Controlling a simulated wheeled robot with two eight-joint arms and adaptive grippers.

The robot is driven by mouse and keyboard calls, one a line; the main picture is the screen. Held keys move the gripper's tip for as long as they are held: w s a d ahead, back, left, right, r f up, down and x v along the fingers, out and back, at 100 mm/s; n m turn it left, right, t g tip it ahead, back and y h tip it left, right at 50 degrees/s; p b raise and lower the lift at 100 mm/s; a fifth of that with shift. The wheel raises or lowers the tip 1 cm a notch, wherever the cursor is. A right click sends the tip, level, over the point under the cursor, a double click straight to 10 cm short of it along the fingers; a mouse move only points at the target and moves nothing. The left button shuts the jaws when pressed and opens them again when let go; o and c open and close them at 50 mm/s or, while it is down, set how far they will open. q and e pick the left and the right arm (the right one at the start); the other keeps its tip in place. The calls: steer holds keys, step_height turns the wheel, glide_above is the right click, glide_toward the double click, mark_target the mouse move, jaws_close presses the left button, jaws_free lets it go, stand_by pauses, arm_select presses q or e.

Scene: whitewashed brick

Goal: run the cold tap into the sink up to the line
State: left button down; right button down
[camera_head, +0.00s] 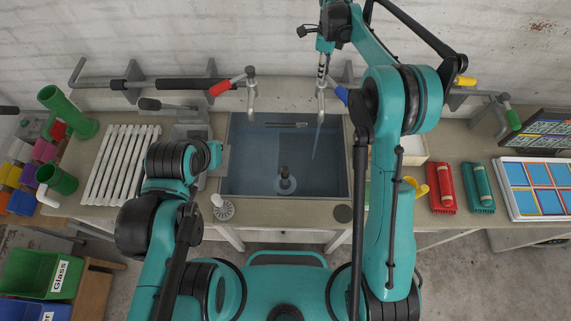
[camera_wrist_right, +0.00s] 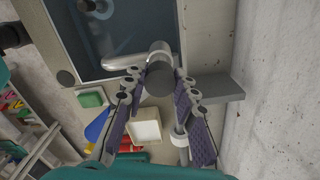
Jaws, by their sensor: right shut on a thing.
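The sink (camera_head: 246,184) is a dark blue-grey basin, with a dark upright piece (camera_head: 285,181) at its bottom. A dark slot-like mark (camera_head: 287,125) shows on its far wall; the water level against any line is not clear. The cold tap (camera_head: 320,95) has a blue lever (camera_head: 341,96), also in the wrist view (camera_wrist_right: 97,126). A thin pale stream (camera_head: 317,138) runs down from its spout. My right gripper (camera_head: 322,72) is over the cold tap, its fingers shut around the tap's grey top (camera_wrist_right: 160,78). My left arm is left of the sink; its fingers are hidden.
A red-levered tap (camera_head: 232,82) stands left of the cold one. A ribbed white rack (camera_head: 122,160) and green cylinders (camera_head: 68,115) are on the left counter.

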steer(key=shift+s+f+n+b, duration=0.15)
steer(key=shift+n+b, duration=0.2)
steer(key=shift+n, duration=1.65)
steer(key=c, duration=1.1)
jaws_free()
steer(key=shift+r, duration=0.2)
step_height(320, 180, up, 12)
steer(key=shift+f, duration=0.1)
